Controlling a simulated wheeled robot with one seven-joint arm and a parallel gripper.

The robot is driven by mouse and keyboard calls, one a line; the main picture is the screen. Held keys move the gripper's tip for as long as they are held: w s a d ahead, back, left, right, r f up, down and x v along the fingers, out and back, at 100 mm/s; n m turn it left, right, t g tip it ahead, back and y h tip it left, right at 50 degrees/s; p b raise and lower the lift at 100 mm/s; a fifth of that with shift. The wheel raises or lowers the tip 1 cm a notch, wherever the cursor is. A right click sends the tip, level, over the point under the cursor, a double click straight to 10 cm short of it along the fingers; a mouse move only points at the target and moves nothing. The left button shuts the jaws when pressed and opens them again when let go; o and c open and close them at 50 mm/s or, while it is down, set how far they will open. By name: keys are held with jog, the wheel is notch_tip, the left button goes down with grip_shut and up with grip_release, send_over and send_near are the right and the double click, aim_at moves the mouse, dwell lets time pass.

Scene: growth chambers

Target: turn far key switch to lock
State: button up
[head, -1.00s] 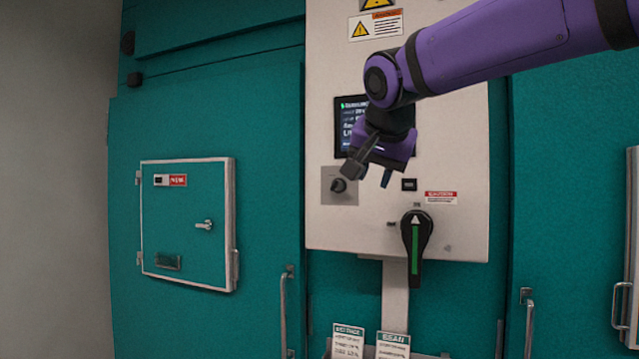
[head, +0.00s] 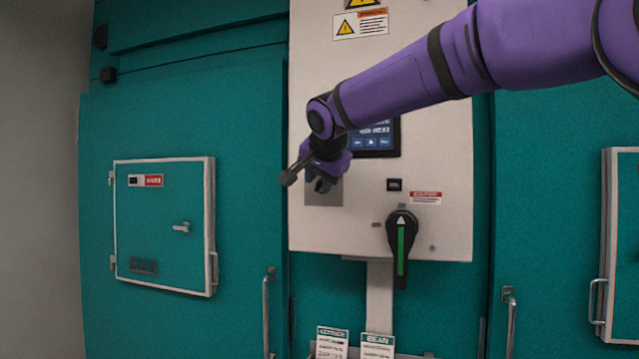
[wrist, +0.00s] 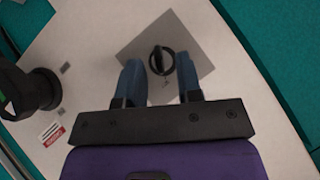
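The key switch shows in the wrist view as a dark key (wrist: 160,60) with a ring, on a square grey plate (wrist: 140,45). In the head view only part of the plate (head: 325,199) shows at the panel's left edge, and my gripper hides the key. My gripper (head: 318,182) is in front of the plate. In the wrist view its two blue fingers (wrist: 159,72) are open and apart, with the key showing between and just beyond their tips. No contact with the key is visible.
A large black rotary handle (head: 402,235) with a green stripe stands out lower right of the plate. A display screen (head: 376,138) is above it. A teal door with a small hatch (head: 165,225) is at the left. Vertical handles (head: 267,310) stick out below.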

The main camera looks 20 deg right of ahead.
jog(key=shift+w+d+f, duration=0.1)
jog(key=shift+w+f, duration=0.3)
jog(key=shift+w, duration=0.1)
grip_shut()
jog(key=n+g+h, duration=0.1)
jog(key=h, duration=0.1)
jog(key=n+g+h, duration=0.1)
jog(key=g+h, duration=0.1)
jog(key=shift+w+a+f+n, duration=0.1)
jog(key=shift+w+a+n, duration=0.1)
jog(key=shift+a+n, duration=0.2)
jog(key=n+g+h, duration=0.2)
jog(key=h, duration=0.1)
jog(key=shift+w+a+h, duration=0.1)
jog(key=shift+w+h, duration=0.05)
jog(key=shift+h, duration=0.15)
jog(key=shift+g, duration=0.3)
dwell(0.3)
